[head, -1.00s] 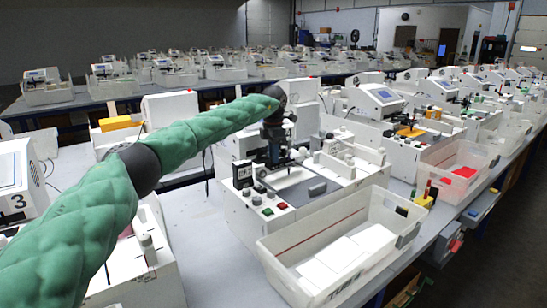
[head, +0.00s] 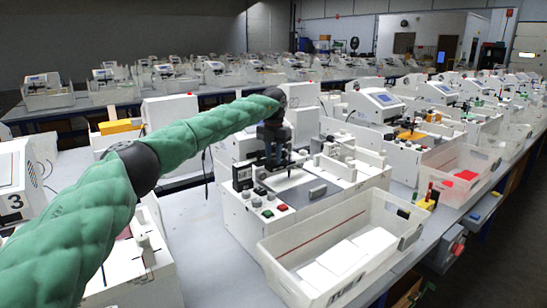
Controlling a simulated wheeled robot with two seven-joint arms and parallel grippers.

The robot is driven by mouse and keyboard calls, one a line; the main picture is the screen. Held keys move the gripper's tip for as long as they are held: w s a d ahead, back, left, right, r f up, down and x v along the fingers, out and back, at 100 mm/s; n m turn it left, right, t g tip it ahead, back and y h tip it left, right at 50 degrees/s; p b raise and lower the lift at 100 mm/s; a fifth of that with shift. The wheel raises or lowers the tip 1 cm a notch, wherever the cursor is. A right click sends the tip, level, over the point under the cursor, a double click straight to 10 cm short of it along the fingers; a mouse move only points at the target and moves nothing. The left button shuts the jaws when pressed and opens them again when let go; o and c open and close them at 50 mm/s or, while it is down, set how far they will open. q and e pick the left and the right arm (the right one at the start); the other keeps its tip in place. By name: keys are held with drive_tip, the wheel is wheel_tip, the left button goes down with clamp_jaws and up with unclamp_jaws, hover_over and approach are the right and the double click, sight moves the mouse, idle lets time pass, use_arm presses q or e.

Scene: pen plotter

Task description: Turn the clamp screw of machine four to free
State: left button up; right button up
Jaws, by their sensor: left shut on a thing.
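The white plotter machine (head: 245,215) under my left arm stands in the middle of the head view, to the right of a machine marked 3 (head: 14,203); its own number is not readable. My left gripper (head: 276,162) points down over this machine's carriage and is shut on a small part there, apparently the clamp screw. The screw itself is hidden by the dark fingers, so its setting cannot be read. A thin dark pen tip (head: 289,173) shows just below and right of the fingers. My right gripper is not in view.
A clear bin (head: 283,254) with white sheets stands in front of the machine. More machines line the bench. Buttons (head: 268,213) sit on the machine's front.

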use_arm(q)
drive_tip(key=shift+w+r, duration=0.1)
drive_tip(key=shift+r, duration=0.05)
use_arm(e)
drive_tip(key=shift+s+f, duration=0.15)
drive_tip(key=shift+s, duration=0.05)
use_arm(q)
drive_tip(key=o, duration=1)
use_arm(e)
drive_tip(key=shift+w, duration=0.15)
use_arm(q)
drive_tip(key=shift+r, duration=0.5)
wheel_tip(320, 180, up, 6)
drive_tip(key=shift+b, duration=0.7)
drive_tip(key=shift+r, duration=0.25)
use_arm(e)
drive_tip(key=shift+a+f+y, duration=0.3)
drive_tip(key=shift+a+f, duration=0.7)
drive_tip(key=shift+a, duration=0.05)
